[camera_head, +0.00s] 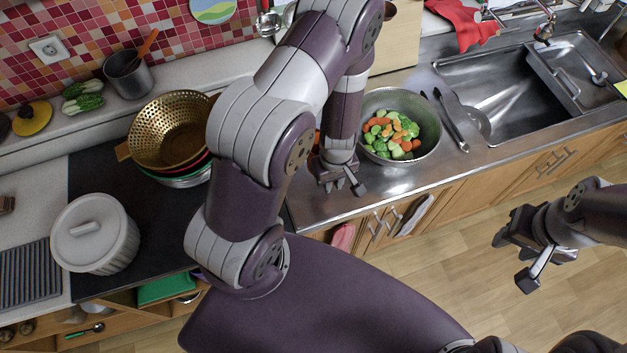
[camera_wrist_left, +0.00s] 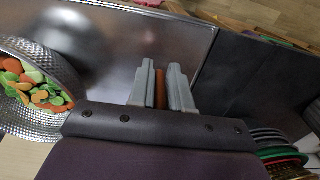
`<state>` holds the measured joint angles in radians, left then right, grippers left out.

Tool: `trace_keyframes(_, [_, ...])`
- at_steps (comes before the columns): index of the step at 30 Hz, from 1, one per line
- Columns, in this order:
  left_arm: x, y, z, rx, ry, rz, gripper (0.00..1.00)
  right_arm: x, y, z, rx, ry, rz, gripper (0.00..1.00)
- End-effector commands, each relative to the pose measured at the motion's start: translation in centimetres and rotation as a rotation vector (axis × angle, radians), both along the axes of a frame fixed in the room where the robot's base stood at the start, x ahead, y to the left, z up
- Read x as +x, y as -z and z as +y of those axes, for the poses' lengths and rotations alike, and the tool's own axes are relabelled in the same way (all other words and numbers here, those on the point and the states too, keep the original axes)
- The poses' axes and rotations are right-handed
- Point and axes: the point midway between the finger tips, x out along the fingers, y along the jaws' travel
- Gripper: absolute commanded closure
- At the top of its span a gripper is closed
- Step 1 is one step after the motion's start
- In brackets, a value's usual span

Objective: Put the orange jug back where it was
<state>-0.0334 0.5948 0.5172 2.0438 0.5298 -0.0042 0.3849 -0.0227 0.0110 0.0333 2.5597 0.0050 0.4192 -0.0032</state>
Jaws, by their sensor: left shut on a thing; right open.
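My left gripper (camera_head: 342,184) is low over the steel counter, left of the bowl of vegetables. In the left wrist view its fingers (camera_wrist_left: 161,88) are closed on a narrow orange-brown strip, which I take as part of the orange jug (camera_wrist_left: 160,90). In the head view the jug is almost wholly hidden behind my left arm; only a small orange patch shows beside the wrist. I cannot tell whether the jug touches the counter. My right gripper (camera_head: 518,262) is open and empty over the floor, in front of the cabinets.
A steel bowl (camera_head: 431,143) of cut vegetables stands right of my left gripper, with tongs (camera_head: 452,120) beside it. The sink (camera_head: 500,90) is further right. A gold colander (camera_head: 168,130) on stacked bowls and a white lidded pot (camera_head: 95,240) stand left on the dark hob.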

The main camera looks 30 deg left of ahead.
Motion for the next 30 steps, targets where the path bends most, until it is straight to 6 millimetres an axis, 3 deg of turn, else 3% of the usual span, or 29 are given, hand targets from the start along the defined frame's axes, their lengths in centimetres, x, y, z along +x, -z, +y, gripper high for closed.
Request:
trace_keyframes(3, [-0.1, 3.3, 0.0, 0.012, 0.002, -0.01, 1.0, 0.0, 2.1, 0.0, 0.0, 0.0, 0.0, 0.57])
trace_keyframes(13, [-0.1, 9.0, 0.0, 0.011, 0.002, -0.009, 1.0, 0.0, 3.2, 0.0, 0.0, 0.0, 0.0, 0.57])
trace_keyframes(26, [-0.1, 10.2, 0.0, 0.011, 0.001, -0.009, 1.0, 0.0, 3.6, 0.0, 0.0, 0.0, 0.0, 0.57])
trace_keyframes(27, [-0.1, 10.0, 0.0, 0.011, 0.001, -0.009, 0.72, 0.0, 3.5, 0.0, 0.0, 0.0, 0.0, 0.57])
trace_keyframes(29, [-0.1, 10.0, 0.0, 0.01, 0.001, -0.008, 0.56, 0.0, 3.4, 0.0, 0.0, 0.0, 0.0, 0.57])
trace_keyframes(30, [-0.1, 10.0, 0.0, 0.01, 0.001, -0.008, 0.56, 0.0, 3.4, 0.0, 0.0, 0.0, 0.0, 0.57])
